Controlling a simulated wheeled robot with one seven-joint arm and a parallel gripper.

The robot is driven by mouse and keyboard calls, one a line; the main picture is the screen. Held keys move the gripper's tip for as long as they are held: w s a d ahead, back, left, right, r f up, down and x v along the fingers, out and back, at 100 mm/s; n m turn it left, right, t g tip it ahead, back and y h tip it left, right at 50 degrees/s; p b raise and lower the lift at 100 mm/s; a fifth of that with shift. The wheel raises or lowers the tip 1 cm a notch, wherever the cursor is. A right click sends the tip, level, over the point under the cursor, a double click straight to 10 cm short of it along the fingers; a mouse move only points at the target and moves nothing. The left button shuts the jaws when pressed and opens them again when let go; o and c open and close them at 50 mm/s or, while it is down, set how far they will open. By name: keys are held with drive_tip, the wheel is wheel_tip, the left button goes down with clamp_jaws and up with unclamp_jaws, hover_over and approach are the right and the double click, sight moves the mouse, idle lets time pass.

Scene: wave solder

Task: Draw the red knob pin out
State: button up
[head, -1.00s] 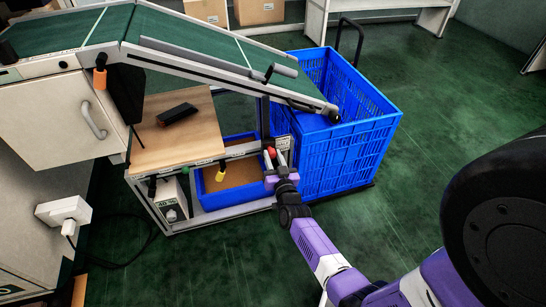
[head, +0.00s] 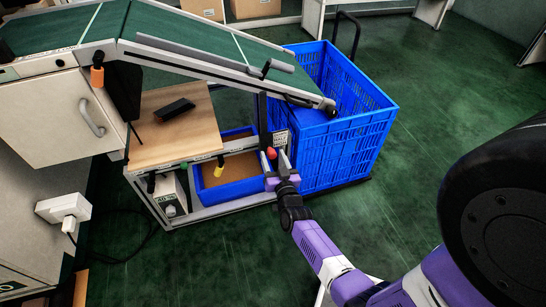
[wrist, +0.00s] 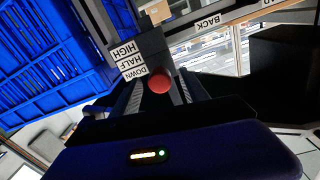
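The red knob (head: 271,153) of the pin sits on the dark upright post beside the height label plate (head: 281,140), at the right end of the bench frame. In the wrist view the round red knob (wrist: 160,82) shows near the middle, in front of the labels HIGH, HALF and DOWN (wrist: 131,60). My gripper (head: 275,162) is at the knob. Its two fingers (wrist: 158,94) are apart, one on each side of the knob, with no clear contact. The pin's shaft behind the knob is hidden.
A large blue crate (head: 345,145) stands close to the right of the post. A sloping green conveyor (head: 190,32) runs above. Open green floor (head: 430,100) lies to the right.

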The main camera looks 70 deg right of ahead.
drive_tip(key=shift+a, duration=0.1)
drive_tip(key=p+v, duration=0.1)
drive_tip(key=v, duration=0.6)
drive_tip(key=shift+s+a, duration=0.25)
idle(0.4)
